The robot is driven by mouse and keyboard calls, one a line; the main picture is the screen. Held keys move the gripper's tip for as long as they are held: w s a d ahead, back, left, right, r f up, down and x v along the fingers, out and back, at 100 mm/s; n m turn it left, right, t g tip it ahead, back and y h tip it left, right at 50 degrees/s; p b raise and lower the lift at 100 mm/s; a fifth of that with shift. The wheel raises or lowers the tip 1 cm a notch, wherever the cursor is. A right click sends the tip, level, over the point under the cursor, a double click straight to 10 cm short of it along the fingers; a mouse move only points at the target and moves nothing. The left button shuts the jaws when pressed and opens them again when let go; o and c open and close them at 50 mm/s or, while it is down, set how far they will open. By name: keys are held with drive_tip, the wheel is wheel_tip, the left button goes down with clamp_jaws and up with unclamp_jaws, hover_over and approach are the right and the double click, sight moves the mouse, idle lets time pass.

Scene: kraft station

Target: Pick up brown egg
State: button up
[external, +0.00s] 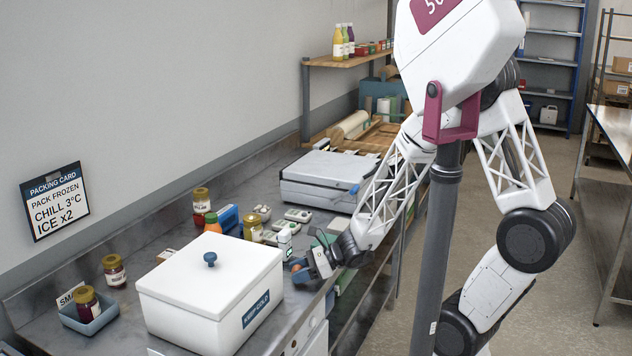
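A small orange-brown rounded thing (296,268), which looks like the brown egg, shows at the front edge of the counter, just right of the white box.
A white lidded box (210,290) stands close left of my gripper. A small white bottle (285,244) stands just behind it. Jars (201,200), several egg-carton-like trays (297,215) and a grey flat case (327,178) are farther back. A blue tray (91,318) sits front left.

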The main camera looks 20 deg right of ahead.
sight(298, 265)
drive_tip(key=shift+r, duration=0.2)
drive_tip(key=shift+r, duration=0.5)
wheel_tip(298, 265, up, 2)
drive_tip(key=shift+r, duration=0.1)
drive_tip(key=s+d+r, duration=0.1)
drive_tip(key=s+d, duration=0.9)
drive_tip(key=s, duration=0.2)
drive_tip(key=shift+s+r, duration=0.15)
drive_tip(key=shift+r, duration=0.05)
drive_tip(key=shift+s, duration=0.1)
